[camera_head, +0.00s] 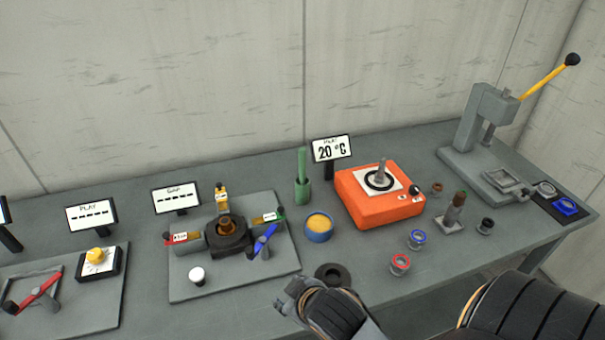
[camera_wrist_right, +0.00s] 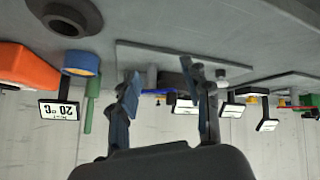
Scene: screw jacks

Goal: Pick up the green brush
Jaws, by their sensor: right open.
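The green brush (camera_head: 302,162) stands upright, its lower end in a short green holder (camera_head: 302,192), left of the orange device. In the upside-down right wrist view, the green brush (camera_wrist_right: 89,112) shows left of the fingers, behind the blue-sided bowl. My right gripper (camera_head: 288,298) is low over the front of the table, nearer to me than the brush and apart from it. In the wrist view my right gripper (camera_wrist_right: 165,80) has its fingers spread and nothing between them. My left gripper is not in view.
A blue bowl with yellow contents (camera_head: 319,229) stands right in front of the brush. The orange heater (camera_head: 381,209) and a 20 °C sign (camera_head: 332,148) are to its right. A grey fixture plate (camera_head: 190,287) is at left. A dark ring (camera_head: 333,275) lies near my gripper.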

